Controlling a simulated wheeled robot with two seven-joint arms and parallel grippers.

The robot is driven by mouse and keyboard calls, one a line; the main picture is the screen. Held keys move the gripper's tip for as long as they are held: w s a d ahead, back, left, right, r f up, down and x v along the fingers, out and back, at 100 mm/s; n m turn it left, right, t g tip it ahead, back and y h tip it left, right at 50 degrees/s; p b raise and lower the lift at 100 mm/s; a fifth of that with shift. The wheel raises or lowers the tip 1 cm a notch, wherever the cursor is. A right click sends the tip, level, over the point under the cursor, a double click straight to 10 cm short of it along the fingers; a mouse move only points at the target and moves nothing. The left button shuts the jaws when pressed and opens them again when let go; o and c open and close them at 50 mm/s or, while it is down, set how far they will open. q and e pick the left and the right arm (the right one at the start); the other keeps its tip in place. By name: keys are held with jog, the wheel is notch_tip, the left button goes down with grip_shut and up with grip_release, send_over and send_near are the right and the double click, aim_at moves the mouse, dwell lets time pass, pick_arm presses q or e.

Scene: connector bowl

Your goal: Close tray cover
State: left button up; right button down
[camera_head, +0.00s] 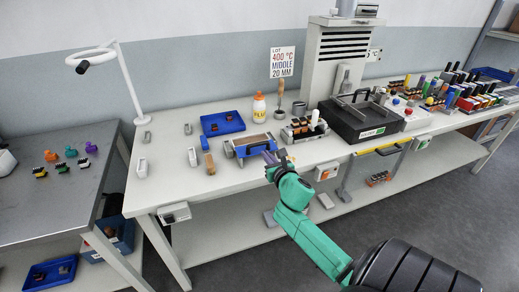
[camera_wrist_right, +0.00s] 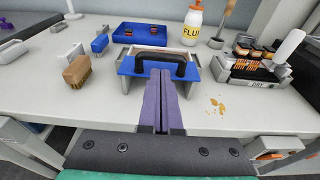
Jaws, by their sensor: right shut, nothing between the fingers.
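A blue tray (camera_head: 253,147) stands near the front edge of the white bench in the head view. A pale flat surface shows behind the handle. I cannot tell how far the cover is open. My right gripper (camera_head: 270,157) is at the front of the tray. In the wrist view its purple fingers (camera_wrist_right: 161,76) are shut and empty, with their tips just below the handle; contact is unclear. My left gripper is not in view.
A yellow-labelled bottle (camera_head: 259,108) and a shallow blue tray (camera_head: 222,123) stand behind. A wooden brush (camera_wrist_right: 77,71) lies to the left. A rack of connectors (camera_wrist_right: 250,68) stands close on the right, with a black case (camera_head: 362,118) beyond. Crumbs (camera_wrist_right: 217,106) lie on bare bench.

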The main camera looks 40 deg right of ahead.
aim_at(258, 145)
jog(key=x, duration=0.5)
jog(key=shift+f, duration=0.1)
jog(key=shift+w+d+f, duration=0.15)
jog(key=shift+w, duration=0.25)
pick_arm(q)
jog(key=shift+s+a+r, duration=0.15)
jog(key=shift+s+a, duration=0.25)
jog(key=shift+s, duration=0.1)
pick_arm(e)
jog(key=shift+s, duration=0.1)
